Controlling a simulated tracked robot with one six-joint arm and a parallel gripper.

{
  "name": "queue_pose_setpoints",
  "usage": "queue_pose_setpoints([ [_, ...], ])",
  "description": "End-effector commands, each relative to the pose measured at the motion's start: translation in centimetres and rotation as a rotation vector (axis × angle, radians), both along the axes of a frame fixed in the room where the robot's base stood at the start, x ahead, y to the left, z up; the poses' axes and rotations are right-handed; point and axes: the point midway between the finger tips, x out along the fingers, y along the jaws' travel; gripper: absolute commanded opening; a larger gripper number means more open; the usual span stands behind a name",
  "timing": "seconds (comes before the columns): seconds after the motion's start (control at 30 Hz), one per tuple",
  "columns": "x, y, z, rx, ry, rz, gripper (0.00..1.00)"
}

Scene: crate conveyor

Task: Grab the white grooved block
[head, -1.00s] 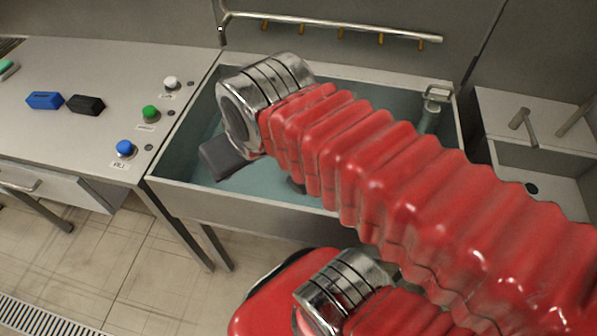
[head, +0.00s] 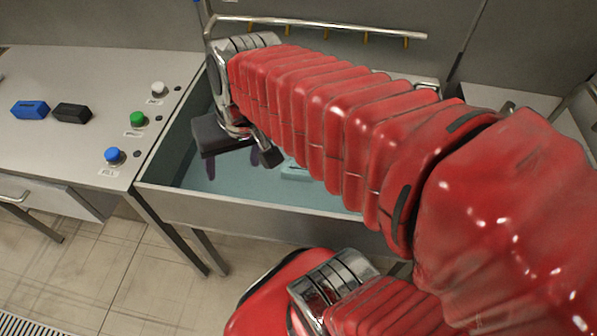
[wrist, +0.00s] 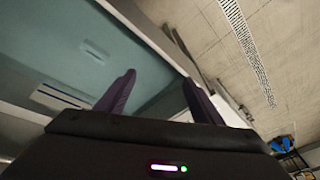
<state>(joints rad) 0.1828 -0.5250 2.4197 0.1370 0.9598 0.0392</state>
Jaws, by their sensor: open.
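A pale, bluish-white block (head: 295,171) lies on the floor of the sink in the head view, partly hidden behind my red arm. A faint pale raised shape (wrist: 95,51) on the sink floor in the wrist view looks like the same block; its grooves are not clear. My gripper (head: 232,166) is inside the sink's outline at its left part, fingers pointing down, to the left of the block. In the wrist view my gripper (wrist: 159,79) shows two dark purple fingers spread apart with nothing between them. The block is left of the fingers there, apart from them.
The sink (head: 270,212) has a raised metal rim. A slotted light strip (wrist: 62,96) shows near its edge. A counter (head: 60,160) at left holds a blue block (head: 30,110), a black block (head: 72,113) and white, green and blue buttons. A pipe (head: 320,27) with hooks runs behind.

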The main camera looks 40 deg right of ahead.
Motion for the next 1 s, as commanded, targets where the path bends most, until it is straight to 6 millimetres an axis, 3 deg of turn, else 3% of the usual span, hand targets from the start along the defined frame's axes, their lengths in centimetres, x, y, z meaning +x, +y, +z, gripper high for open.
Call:
queue_pose_setpoints([
  [0.47,2.9,-5.7,-5.2,0.295,0.237,-0.404,0.61],
  [1.0,4.5,-14.1,-11.9,0.689,0.416,-0.862,0.61],
])
